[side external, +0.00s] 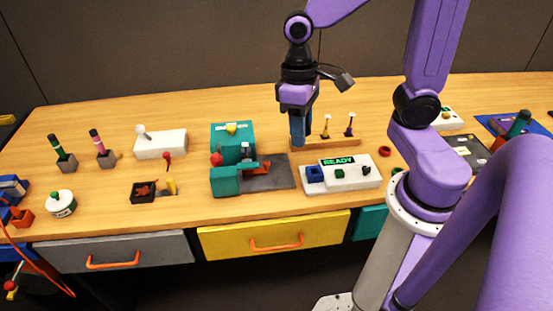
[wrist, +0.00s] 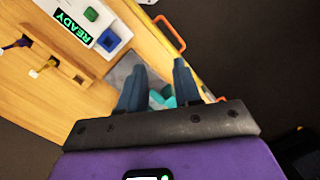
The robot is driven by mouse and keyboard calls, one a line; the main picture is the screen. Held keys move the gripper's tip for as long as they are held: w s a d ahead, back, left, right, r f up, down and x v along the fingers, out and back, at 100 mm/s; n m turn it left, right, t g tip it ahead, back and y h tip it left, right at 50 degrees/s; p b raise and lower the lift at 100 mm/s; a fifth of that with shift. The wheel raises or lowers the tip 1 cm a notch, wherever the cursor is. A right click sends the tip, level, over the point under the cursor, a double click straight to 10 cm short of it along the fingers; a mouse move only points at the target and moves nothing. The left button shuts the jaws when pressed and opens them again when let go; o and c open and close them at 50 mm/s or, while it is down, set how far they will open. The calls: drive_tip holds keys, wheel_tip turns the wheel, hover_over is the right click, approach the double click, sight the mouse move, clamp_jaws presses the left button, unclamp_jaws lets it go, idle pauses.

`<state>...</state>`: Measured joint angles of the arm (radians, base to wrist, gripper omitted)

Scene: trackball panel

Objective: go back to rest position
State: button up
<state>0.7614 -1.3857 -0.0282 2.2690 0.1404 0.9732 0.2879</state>
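My gripper (side external: 298,132) hangs fingers down above the bench, behind and left of the white panel in the side external view. In the wrist view its two blue fingers (wrist: 157,82) stand apart with nothing held between them. The READY display also shows in the wrist view (wrist: 73,27). The panel and my fingers are apart.
A low wooden rack (side external: 345,143) with upright pegs stands close to my fingers. A teal machine (side external: 228,140) with a grey plate (side external: 275,174) is to the left. Drawers with orange handles line the bench front. The air above the bench around my gripper looks free.

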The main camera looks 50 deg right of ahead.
drive_tip(key=s+n+t, duration=0.1)
drive_tip(key=s+n, duration=0.8)
drive_tip(key=s, duration=0.2)
drive_tip(key=shift+d+r+n+t, duration=0.15)
drive_tip(key=shift+d+n+t, duration=0.15)
drive_tip(key=shift+d, duration=0.15)
